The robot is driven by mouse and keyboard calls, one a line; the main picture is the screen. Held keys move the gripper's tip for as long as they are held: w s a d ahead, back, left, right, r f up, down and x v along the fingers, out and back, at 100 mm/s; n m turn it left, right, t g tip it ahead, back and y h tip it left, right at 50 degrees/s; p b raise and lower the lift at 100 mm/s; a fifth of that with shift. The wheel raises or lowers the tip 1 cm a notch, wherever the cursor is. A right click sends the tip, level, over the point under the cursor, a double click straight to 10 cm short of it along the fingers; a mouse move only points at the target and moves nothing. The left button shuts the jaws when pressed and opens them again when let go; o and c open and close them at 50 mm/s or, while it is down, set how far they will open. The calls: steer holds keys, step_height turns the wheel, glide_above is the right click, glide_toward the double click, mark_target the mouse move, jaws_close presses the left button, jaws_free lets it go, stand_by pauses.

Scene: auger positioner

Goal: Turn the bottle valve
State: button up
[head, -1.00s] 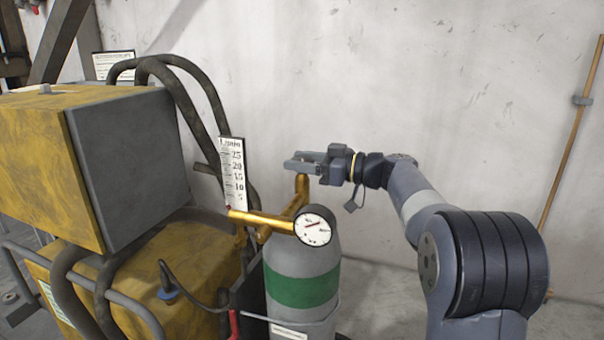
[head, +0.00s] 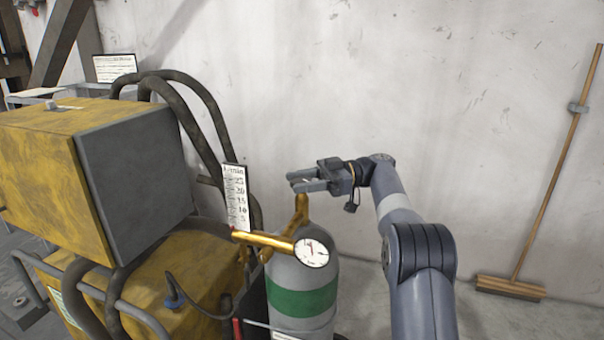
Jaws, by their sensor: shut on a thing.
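The gas bottle (head: 303,275) is grey with a green band and stands upright beside the yellow machine. Brass fittings (head: 262,240) and a round white gauge (head: 311,252) sit at its top. The bottle valve (head: 302,205) is the upright brass stem above the bottle's shoulder. My gripper (head: 302,181) comes in from the right, roughly level, and is shut on the valve's top end. The fingers hide the valve's knob, so its turn angle cannot be seen.
A white flow scale (head: 237,198) stands just left of the valve. Dark hoses (head: 205,110) arch behind it from the yellow machine (head: 55,150). A broom (head: 512,285) leans on the wall at right. The floor between bottle and broom is mostly clear.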

mark_target(302, 178)
stand_by(0.3)
steer(key=o, duration=1)
steer(key=shift+c, duration=0.2)
steer(key=shift+r, duration=0.1)
step_height(302, 178, up, 10)
steer(key=p, duration=0.2)
steer(key=shift+p, duration=0.35)
